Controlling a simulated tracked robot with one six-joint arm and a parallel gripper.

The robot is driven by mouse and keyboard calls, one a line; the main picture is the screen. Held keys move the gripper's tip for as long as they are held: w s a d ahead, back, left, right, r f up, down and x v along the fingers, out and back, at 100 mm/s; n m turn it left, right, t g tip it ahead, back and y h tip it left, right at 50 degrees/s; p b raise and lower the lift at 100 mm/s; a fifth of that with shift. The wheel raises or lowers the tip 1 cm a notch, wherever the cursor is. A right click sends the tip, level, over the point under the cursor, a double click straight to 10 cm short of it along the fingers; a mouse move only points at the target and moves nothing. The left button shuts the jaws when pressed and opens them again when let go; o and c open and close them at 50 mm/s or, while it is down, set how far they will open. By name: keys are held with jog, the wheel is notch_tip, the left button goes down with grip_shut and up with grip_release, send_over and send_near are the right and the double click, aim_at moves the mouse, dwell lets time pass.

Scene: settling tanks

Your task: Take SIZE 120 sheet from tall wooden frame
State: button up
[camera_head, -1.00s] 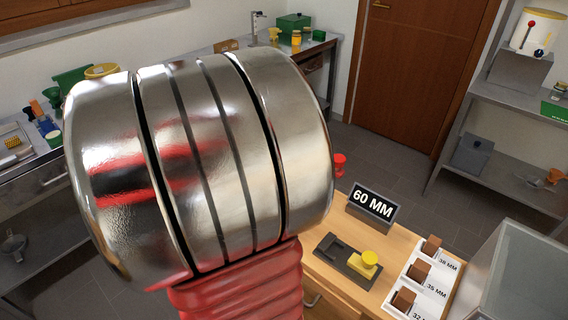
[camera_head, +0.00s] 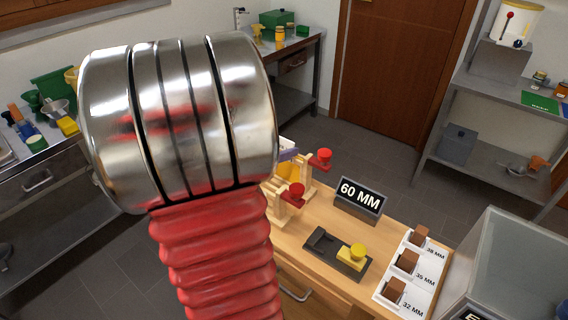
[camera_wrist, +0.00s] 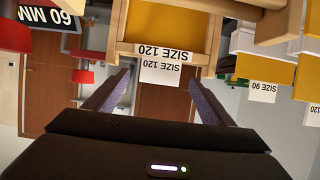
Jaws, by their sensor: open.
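The wrist view is upside down. A wooden frame (camera_wrist: 123,47) stands just beyond my gripper (camera_wrist: 155,88), holding a yellow sheet (camera_wrist: 170,20). A white SIZE 120 tag (camera_wrist: 160,73) lies between the fingertips in the picture, close to another SIZE 120 label (camera_wrist: 163,54) on the frame's bar. My gripper is open with nothing between its fingers; I cannot tell the exact gap to the tag. In the head view, wooden frames with red knobs (camera_head: 296,192) show beside my arm, which hides much of them and my gripper.
Another yellow sheet (camera_wrist: 268,70) with a SIZE 90 tag (camera_wrist: 262,91) hangs at right in the wrist view.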

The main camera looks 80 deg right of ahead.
jog(key=shift+f+x, duration=0.1)
jog(key=shift+x, duration=1.15)
jog(key=shift+f+x, duration=0.15)
jog(key=shift+x, duration=1.1)
jog(key=shift+a, duration=0.1)
jog(key=shift+c, duration=0.7)
jog(key=c, duration=1.3)
jog(key=shift+r, duration=0.15)
notch_tip(320, 180, up, 18)
